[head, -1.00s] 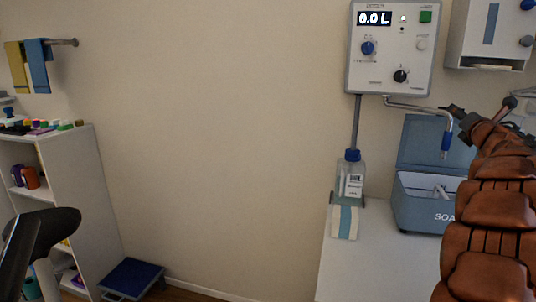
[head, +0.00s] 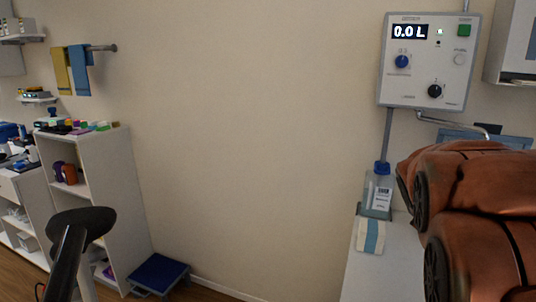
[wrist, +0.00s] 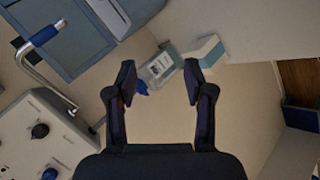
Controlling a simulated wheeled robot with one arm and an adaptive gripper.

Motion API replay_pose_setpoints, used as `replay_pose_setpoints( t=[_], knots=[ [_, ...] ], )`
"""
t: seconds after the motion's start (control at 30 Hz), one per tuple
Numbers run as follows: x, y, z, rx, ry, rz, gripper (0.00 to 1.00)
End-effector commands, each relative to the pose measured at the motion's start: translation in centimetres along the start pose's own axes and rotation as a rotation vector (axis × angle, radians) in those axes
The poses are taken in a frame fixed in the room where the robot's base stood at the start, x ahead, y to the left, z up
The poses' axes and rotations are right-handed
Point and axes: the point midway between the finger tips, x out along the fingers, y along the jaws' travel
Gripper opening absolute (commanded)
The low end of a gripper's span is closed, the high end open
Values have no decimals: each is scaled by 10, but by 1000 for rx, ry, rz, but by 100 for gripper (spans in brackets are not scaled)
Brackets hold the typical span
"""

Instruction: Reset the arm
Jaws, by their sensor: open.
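My arm, in its brown padded cover, fills the right edge of the head view. It stands in front of the counter and hides most of the blue box there. My gripper (wrist: 160,82) shows in the wrist view, with its two dark fingers apart and nothing held between them. Beyond the fingertips are a clear bottle (wrist: 158,68) with a blue cap and a blue-and-white block (wrist: 205,50); I cannot tell how far away they are. My gripper is hidden in the head view.
A wall dispenser panel (head: 428,85) reading 0.0 L hangs above the white counter (head: 385,275), near my arm. The bottle (head: 378,190) and a striped cloth or block (head: 370,236) are on the counter. A shelf (head: 115,190) and blue step stool (head: 158,272) stand left; the middle is open.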

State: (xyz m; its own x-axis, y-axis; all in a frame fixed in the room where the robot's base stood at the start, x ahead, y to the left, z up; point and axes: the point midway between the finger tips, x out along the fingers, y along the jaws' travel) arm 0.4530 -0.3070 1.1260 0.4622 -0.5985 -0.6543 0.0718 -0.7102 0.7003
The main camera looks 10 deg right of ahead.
Motion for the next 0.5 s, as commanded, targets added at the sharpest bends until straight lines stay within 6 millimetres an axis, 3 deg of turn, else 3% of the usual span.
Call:
replay_pose_setpoints(
  t=[0.1,0.3,0.5],
  knots=[
    [-28,-67,11,87,-53,-155,53],
    [-81,-173,45,187,-189,-401,53],
    [-147,-262,94,220,-366,-608,53]
  ],
)
